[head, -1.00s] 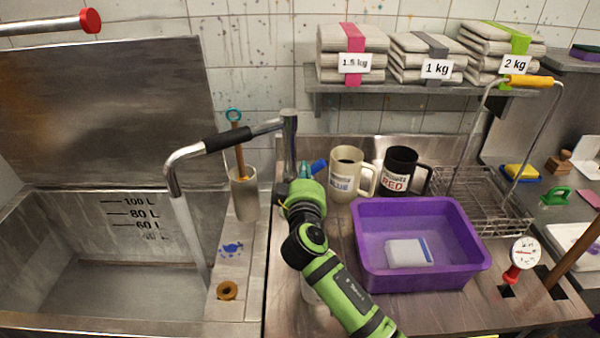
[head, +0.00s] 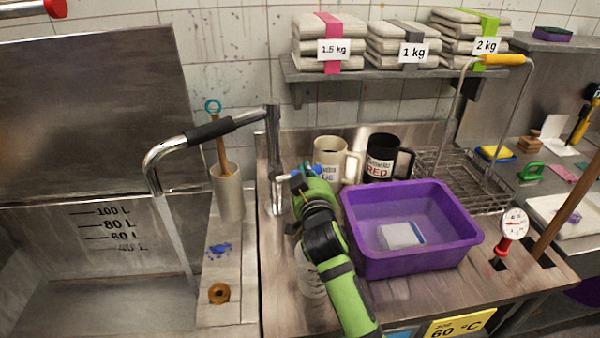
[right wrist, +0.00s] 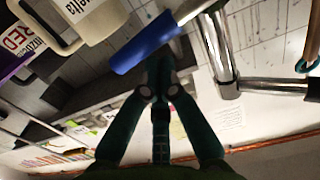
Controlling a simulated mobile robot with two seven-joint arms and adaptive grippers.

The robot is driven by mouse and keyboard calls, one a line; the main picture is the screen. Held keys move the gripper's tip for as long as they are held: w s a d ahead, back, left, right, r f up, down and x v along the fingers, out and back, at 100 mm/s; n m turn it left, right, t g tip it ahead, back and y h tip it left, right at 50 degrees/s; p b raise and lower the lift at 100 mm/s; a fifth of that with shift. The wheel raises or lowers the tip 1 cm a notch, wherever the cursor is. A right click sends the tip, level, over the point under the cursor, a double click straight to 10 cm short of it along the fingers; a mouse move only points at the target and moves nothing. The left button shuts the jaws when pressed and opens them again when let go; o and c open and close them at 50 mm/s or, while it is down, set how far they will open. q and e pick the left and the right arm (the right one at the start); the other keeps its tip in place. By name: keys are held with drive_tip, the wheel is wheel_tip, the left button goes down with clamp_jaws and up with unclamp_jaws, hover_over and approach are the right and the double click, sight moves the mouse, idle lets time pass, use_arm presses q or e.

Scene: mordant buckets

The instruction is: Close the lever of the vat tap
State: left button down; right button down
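The vat tap (head: 273,145) is a steel column with a long spout (head: 160,160) and a black sleeve, reaching left over the vat. A pale stream (head: 175,235) runs from the spout's end into the vat. The blue lever (head: 297,181) is partly hidden by my right gripper (head: 312,176), just right of the column. In the right wrist view, the blue lever (right wrist: 145,45) slants just beyond the tips of my right gripper (right wrist: 160,68), whose fingers meet. I cannot tell whether they touch it. My left gripper is not in view.
The steel vat (head: 90,290) lies left. A beige mug (head: 330,160) and a black mug (head: 381,155) stand behind my right gripper. A purple tub (head: 440,252) stands right of my arm. A holder cup (head: 228,195) with a wooden-handled tool is left of the column.

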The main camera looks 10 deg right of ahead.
drive_tip(key=shift+d+f+m, duration=0.2)
drive_tip(key=shift+f+m, duration=0.05)
drive_tip(key=shift+m, duration=0.25)
drive_tip(key=shift+w, duration=0.1)
